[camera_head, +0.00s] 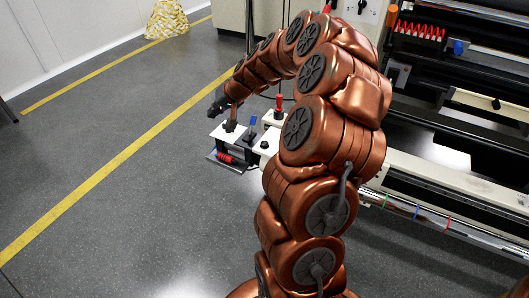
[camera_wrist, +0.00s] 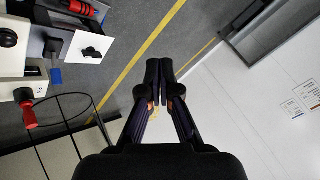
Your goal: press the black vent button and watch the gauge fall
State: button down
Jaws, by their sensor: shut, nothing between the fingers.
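My gripper (camera_head: 217,107) is at the end of my copper arm, in the air a little above and left of a small white unit. In the wrist view its dark fingers (camera_wrist: 160,75) are together with nothing between them, and they touch nothing. The unit carries a round black knob or button (camera_head: 264,145); a round black one also shows in the wrist view (camera_wrist: 8,38). A second white plate bears a black lobed knob (camera_wrist: 92,52). I cannot tell which of these is the vent button. I cannot make out a gauge face in either view.
A red-topped upright lever (camera_head: 278,103) and a blue tab (camera_head: 253,121) stand up from the unit. A red cylinder (camera_head: 224,157) lies low in front. A large dark machine (camera_head: 460,100) fills the right.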

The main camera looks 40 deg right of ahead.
jog(key=d+f+m+t+h+b, duration=0.1)
jog(key=d+f+m+h+b, duration=0.15)
jog(key=d+f, duration=0.85)
jog(key=m+h+b, duration=0.2)
jog(key=b, duration=0.1)
send_over(266, 143)
notch_tip(266, 143, down, 2)
jog(key=shift+f+y, duration=0.1)
jog(key=shift+y, duration=0.15)
jog(key=shift+a+f, duration=0.1)
jog(key=shift+f+b, duration=2.65)
jog(key=shift+f, duration=1.7)
jog(key=shift+f, duration=0.15)
jog(key=shift+f+b, duration=0.25)
jog(key=shift+b, duration=0.1)
